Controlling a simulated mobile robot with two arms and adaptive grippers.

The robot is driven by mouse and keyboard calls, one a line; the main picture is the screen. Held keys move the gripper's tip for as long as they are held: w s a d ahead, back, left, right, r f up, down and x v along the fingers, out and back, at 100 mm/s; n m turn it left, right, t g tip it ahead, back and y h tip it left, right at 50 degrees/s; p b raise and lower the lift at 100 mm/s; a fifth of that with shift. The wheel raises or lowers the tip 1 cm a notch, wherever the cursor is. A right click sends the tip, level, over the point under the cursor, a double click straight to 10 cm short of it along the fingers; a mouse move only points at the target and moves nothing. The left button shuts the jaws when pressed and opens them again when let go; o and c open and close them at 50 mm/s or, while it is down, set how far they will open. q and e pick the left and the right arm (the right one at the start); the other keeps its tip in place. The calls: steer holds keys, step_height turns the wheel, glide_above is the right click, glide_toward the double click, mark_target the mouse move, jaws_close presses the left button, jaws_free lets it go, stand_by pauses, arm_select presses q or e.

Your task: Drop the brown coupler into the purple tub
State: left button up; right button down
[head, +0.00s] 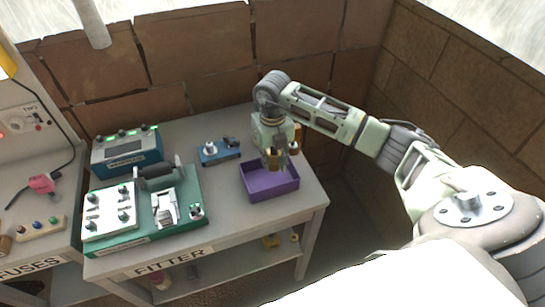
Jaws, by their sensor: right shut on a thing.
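The purple tub (273,192) stands on the right part of the grey bench, its open top facing up. My right gripper (275,160) hangs over the tub's back part, pointing down. It is shut on the brown coupler (273,154), which shows as a small brown piece between the fingers, above the tub's floor. The fingers partly hide the coupler. My left gripper is not in view.
A green board (187,214) with white and grey fixtures fills the bench's left part. A blue device (127,151) and a small blue block (219,151) stand behind. A lower shelf (235,262) holds several small things. Brick-like walls close off the back and right.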

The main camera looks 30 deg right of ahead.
steer(key=c, duration=1.9)
jaws_free()
steer(key=o, duration=0.5)
steer(key=shift+r, duration=0.2)
step_height(320, 180, up, 12)
steer(key=shift+f, duration=0.15)
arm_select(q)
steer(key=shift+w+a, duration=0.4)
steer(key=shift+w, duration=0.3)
